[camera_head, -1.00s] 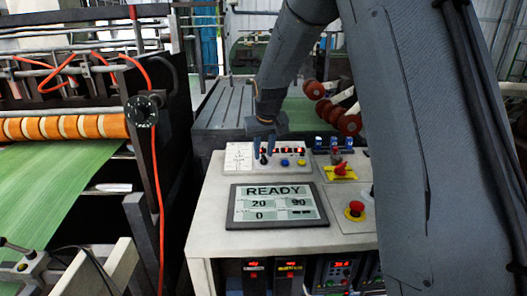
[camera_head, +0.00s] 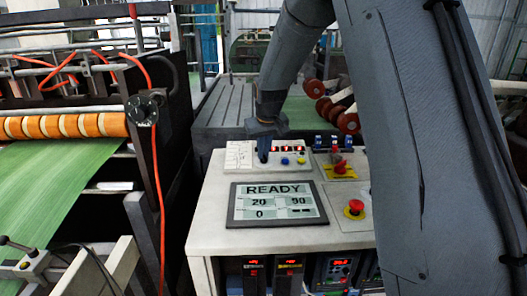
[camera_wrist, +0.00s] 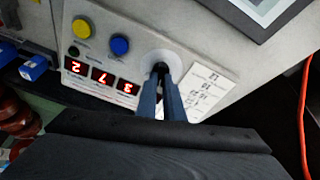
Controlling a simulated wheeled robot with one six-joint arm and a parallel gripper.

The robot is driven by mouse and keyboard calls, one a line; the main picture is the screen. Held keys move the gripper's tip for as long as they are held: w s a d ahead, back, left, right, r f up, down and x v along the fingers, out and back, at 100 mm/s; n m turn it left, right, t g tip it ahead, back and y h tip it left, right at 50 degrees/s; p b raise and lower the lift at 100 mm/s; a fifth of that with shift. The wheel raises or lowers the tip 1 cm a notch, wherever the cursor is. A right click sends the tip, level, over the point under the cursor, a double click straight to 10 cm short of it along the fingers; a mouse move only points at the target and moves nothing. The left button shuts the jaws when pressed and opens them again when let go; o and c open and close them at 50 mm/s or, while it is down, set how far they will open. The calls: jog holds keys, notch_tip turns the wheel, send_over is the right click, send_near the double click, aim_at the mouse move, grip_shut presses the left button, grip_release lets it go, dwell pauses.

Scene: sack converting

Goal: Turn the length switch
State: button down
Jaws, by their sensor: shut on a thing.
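The length switch (camera_wrist: 161,68) is a small black knob on a pale round plate on the control panel. In the wrist view my gripper (camera_wrist: 164,80) is shut on the knob, with its two blue-grey fingers close together around it. In the head view my gripper (camera_head: 263,152) points down at the left part of the panel (camera_head: 238,166), and its fingers hide the knob. Beside the switch, red digits (camera_wrist: 101,77) show in separate windows.
A yellow button (camera_wrist: 82,28) and a blue button (camera_wrist: 120,45) sit close to the knob. The screen (camera_head: 277,204) reads READY with 20, 90 and 0. A red emergency button (camera_head: 354,208) and a red knob on a yellow plate (camera_head: 340,170) stand to the right.

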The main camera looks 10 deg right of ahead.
jog(key=shift+a+n+y, duration=0.1)
jog(key=shift+n+y, duration=0.3)
jog(key=shift+n, duration=2.3)
jog(key=c, duration=1.9)
grip_release()
jog(key=shift+o, duration=0.2)
jog(key=b+v, duration=0.2)
jog(key=v, duration=0.5)
jog(key=shift+r, duration=0.45)
grip_shut()
